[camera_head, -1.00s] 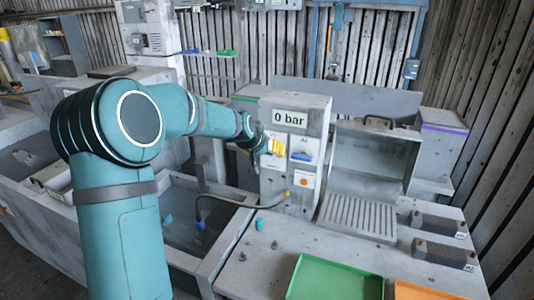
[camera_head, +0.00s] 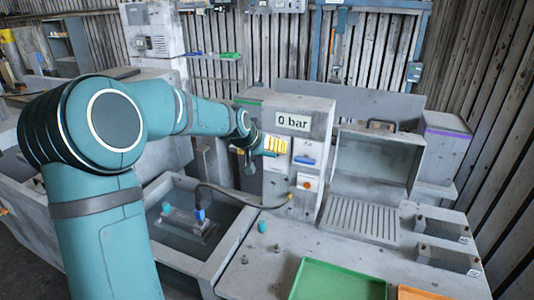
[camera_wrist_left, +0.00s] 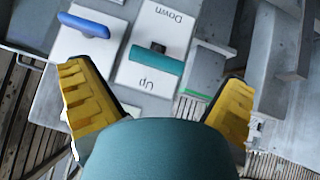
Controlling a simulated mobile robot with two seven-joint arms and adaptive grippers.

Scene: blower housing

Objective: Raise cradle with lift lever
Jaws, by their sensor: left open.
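The lift lever (camera_wrist_left: 158,60) is a teal bar on a white plate marked "Down" and "Up". In the left wrist view it sits closer to the "Up" word; in the head view my gripper hides it. My left gripper (camera_head: 268,146) is at the panel front, left of the blue lever (camera_head: 304,160). Its yellow fingers (camera_wrist_left: 158,105) are open and wide apart, with the teal bar beyond them and nothing held. My right gripper is out of view.
The panel housing (camera_head: 290,100) reads "0 bar" and has an orange button (camera_head: 307,181). A dark hose (camera_head: 240,201) runs from it to the blue fitting. A green tray (camera_head: 340,283), an orange tray (camera_head: 415,293) and a clear-fronted box (camera_head: 370,165) stand to the right.

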